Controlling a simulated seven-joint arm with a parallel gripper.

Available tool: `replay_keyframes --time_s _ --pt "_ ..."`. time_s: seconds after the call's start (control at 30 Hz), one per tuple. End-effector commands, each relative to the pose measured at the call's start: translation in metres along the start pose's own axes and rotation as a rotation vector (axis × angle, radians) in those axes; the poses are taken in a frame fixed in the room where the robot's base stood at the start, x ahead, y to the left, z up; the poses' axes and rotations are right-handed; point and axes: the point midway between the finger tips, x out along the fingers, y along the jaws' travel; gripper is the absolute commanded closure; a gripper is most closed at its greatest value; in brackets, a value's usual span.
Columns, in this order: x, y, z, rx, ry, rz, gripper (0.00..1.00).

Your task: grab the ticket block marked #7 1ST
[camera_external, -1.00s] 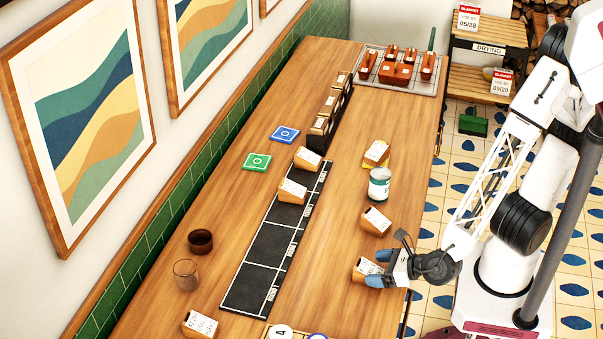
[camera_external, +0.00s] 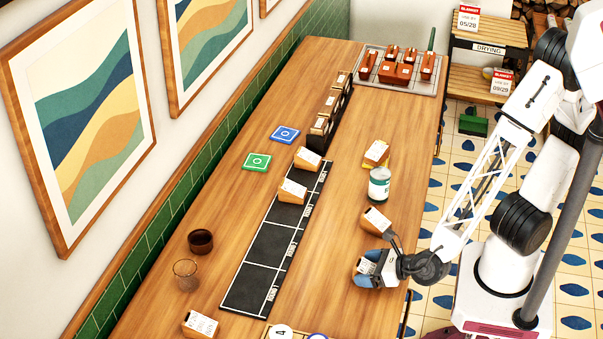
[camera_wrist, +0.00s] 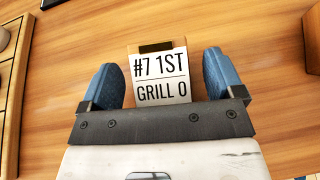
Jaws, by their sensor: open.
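The ticket block marked #7 1ST (camera_wrist: 160,72) stands between the two blue fingers of my gripper (camera_wrist: 160,85) in the wrist view. Its white ticket reads "#7 1ST GRILL 0". A gap shows between the block and each finger. In the external view my gripper (camera_external: 374,272) is low at the table's right edge, with its fingers around the block (camera_external: 366,266), which is partly hidden by them. The gripper is open.
Another ticket block (camera_external: 375,220) stands just behind the gripper, with a white-green can (camera_external: 379,185) farther back. The black mat (camera_external: 265,262) with two blocks lies to the left. Bare wood (camera_external: 325,255) separates the mat from the gripper.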

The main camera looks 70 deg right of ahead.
Motion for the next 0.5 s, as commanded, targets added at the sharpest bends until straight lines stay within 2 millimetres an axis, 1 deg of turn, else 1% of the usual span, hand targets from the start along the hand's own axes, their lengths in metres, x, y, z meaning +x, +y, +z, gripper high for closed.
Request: replay_keyframes --time_s 0.03,0.3,0.4,0.5 --pt "0.0000 0.0000 0.0000 0.000 0.000 0.000 0.14" --pt "0.0000 -0.0001 -0.0001 0.000 0.000 0.000 0.56" --pt "0.0000 0.0000 0.0001 0.000 0.000 0.000 0.69" --pt "0.0000 0.0000 0.0001 0.000 0.000 0.000 0.69"
